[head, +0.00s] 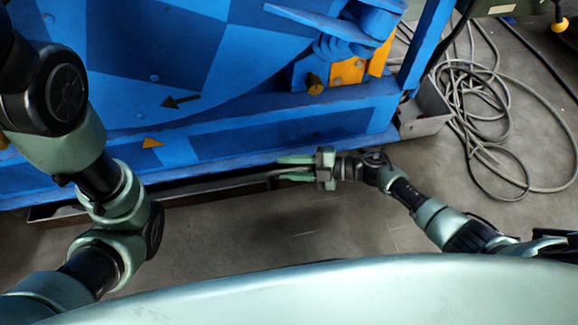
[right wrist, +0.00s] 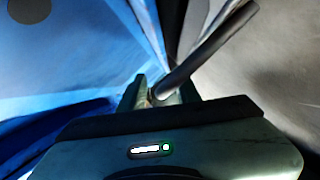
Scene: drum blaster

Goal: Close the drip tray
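The drip tray (head: 205,188) is a long, dark, shallow tray along the foot of the blue machine in the head view. Its front edge stands out a little from the machine's base. My right gripper (head: 282,168) is at the tray's front edge, its two green fingers pointing left and apart. In the right wrist view, a dark rod (right wrist: 208,48), which looks like the tray's handle or rim, runs out from between the fingers (right wrist: 160,92). A gap shows beside the rod; contact is unclear. My left arm is at the left of the head view, its gripper out of sight.
The blue machine (head: 290,128) fills the back. The grey floor (head: 240,230) in front of the tray is clear.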

